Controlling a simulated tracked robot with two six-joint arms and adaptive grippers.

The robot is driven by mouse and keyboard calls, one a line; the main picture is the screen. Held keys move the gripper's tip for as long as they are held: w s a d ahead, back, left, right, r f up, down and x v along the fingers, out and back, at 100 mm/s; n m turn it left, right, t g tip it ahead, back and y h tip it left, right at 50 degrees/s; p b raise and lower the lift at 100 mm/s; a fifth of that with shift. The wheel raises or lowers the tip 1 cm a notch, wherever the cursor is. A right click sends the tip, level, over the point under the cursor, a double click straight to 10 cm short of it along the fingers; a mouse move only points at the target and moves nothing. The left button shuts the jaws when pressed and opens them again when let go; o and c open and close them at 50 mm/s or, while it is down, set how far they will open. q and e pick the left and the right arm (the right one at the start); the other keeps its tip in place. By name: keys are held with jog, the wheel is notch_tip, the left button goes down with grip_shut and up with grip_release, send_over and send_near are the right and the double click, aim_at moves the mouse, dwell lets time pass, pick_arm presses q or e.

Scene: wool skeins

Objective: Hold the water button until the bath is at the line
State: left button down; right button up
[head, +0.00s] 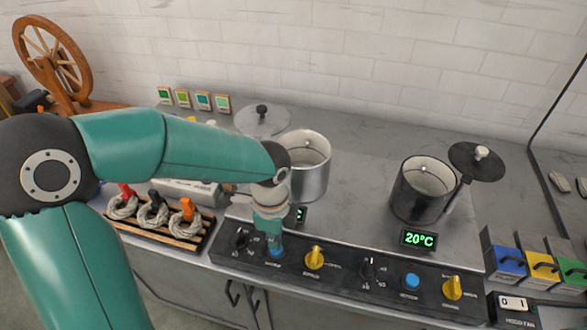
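My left gripper (274,246) points down at the control panel (340,277), its narrow fingertips together. The tip is at the left blue button (277,253), largely covering it; I cannot tell how far the button is pressed. A second blue button (411,281) shows uncovered on the right. The left steel bath pot (314,178) stands open behind my arm, partly hidden by it. The right bath pot (408,203) is also open. No water level or line can be made out in either pot. My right gripper is not in view.
Yellow knobs (314,257) and black dials sit along the panel. The right display (419,239) reads 20°C; the left display (301,214) is partly covered. Wool skeins (153,214) lie on a rack at left.

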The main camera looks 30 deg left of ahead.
pick_arm(q)
jog(key=shift+f+b, duration=1.15)
jog(key=shift+f, duration=0.25)
dwell(6.6)
